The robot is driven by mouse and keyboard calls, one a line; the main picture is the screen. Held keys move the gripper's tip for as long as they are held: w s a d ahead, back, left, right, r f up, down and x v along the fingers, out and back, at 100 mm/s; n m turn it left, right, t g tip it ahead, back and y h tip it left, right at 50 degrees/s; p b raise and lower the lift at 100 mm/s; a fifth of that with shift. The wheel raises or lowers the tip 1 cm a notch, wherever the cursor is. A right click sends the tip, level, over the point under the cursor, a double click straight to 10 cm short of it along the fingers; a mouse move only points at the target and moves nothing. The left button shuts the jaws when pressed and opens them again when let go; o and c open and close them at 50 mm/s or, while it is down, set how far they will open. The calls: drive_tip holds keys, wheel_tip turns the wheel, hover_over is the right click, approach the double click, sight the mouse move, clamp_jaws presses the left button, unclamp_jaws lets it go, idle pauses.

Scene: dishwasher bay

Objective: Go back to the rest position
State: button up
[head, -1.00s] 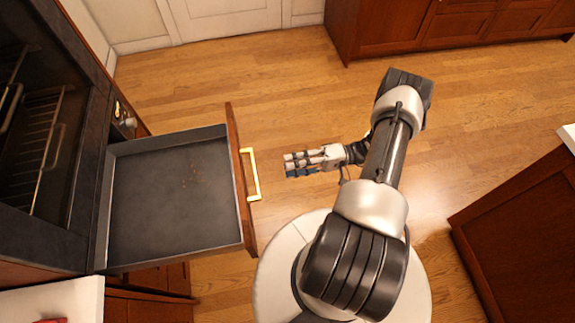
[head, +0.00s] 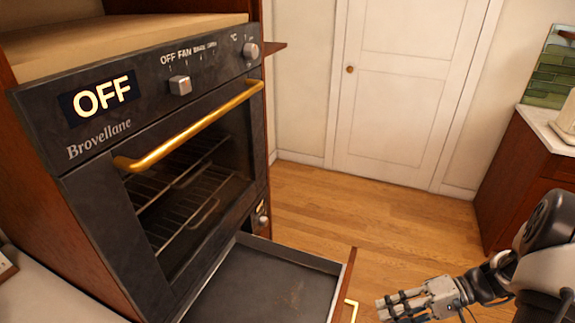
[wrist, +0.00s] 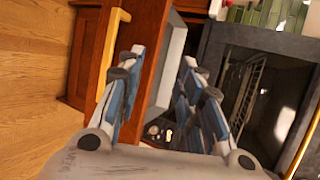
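My gripper (head: 386,307) is at the lower right of the head view, over the floor just right of the pulled-out drawer (head: 260,285). In the wrist view its two fingers (wrist: 163,65) are spread apart with nothing between them. The drawer is dark grey inside and looks empty, with a gold handle (head: 350,311) on its wooden front. The handle also shows in the wrist view (wrist: 106,52), beyond the left finger and apart from it.
A black oven (head: 160,150) with a gold bar handle (head: 195,125) stands above the drawer; its display reads OFF. A white door (head: 405,90) is at the back. A wooden cabinet (head: 510,180) stands at the right. Wooden floor (head: 330,210) between them is clear.

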drive_tip(key=s+a+r+t+h, duration=0.1)
drive_tip(key=s+a+r+h, duration=0.2)
drive_tip(key=r, duration=0.4)
drive_tip(key=s+a+r+n+t+h, duration=0.1)
drive_tip(key=s+a+r+t+h, duration=0.1)
drive_tip(key=s+a+r+h, duration=0.2)
drive_tip(key=s+a+r+t+h, duration=0.2)
drive_tip(key=s+r+h, duration=0.3)
drive_tip(key=r, duration=0.6)
drive_tip(key=shift+s+a+n+h, duration=0.3)
drive_tip(key=shift+s+a+h, duration=0.15)
drive_tip(key=shift+a, duration=0.25)
drive_tip(key=shift+s, duration=0.1)
